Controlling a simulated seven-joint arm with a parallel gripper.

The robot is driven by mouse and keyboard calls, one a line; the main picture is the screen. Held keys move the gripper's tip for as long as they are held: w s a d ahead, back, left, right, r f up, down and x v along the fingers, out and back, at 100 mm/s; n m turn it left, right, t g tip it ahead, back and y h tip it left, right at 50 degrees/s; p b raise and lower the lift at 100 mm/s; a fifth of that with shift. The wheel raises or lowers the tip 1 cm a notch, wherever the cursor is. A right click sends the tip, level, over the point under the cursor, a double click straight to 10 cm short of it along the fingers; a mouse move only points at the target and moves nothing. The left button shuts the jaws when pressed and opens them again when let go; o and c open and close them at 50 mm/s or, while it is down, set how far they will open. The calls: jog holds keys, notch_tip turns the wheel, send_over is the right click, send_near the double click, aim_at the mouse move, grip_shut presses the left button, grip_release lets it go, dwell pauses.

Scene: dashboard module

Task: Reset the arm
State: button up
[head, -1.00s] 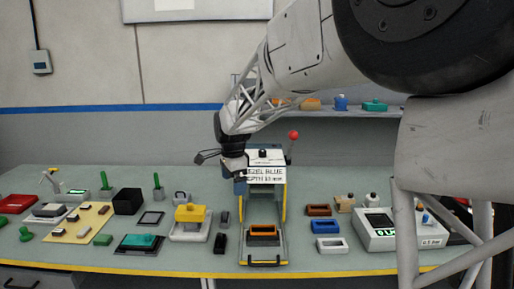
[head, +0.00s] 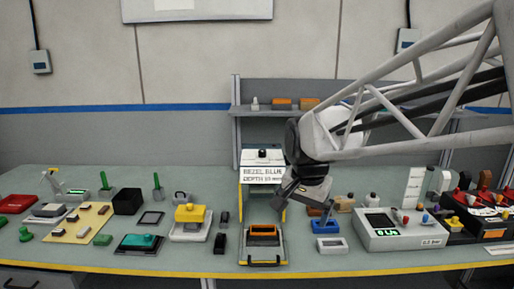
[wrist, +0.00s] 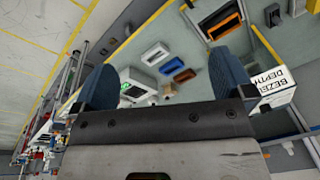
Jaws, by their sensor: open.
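My gripper (head: 286,205) hangs over the bench in the head view, just right of the press-like fixture with the "BEZEL BLUE DEPTH" sign (head: 262,174). In the wrist view my gripper (wrist: 165,88) shows two blue-grey fingers spread wide with nothing held between them. Beyond the fingers lie a white bezel frame (wrist: 155,54), a blue frame (wrist: 172,66) and a brown frame (wrist: 185,75), apart from the gripper. An orange frame (head: 263,231) sits in the fixture's front tray.
A white device with a green display (head: 400,238) stands at the right, with a red and black unit (head: 487,208) beyond it. A yellow block on a white base (head: 190,220) and several small parts stand at the left. A shelf (head: 285,110) stands behind.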

jog(key=s+d+f+n, duration=0.2)
jog(key=s+d+n, duration=0.1)
jog(key=s, duration=0.7)
jog(key=s+d+f+n, duration=0.3)
jog(key=s+d, duration=0.2)
jog(key=s, duration=0.5)
jog(key=shift+s+f+t, duration=0.15)
jog(key=shift+f+t, duration=0.2)
jog(key=shift+t, duration=0.05)
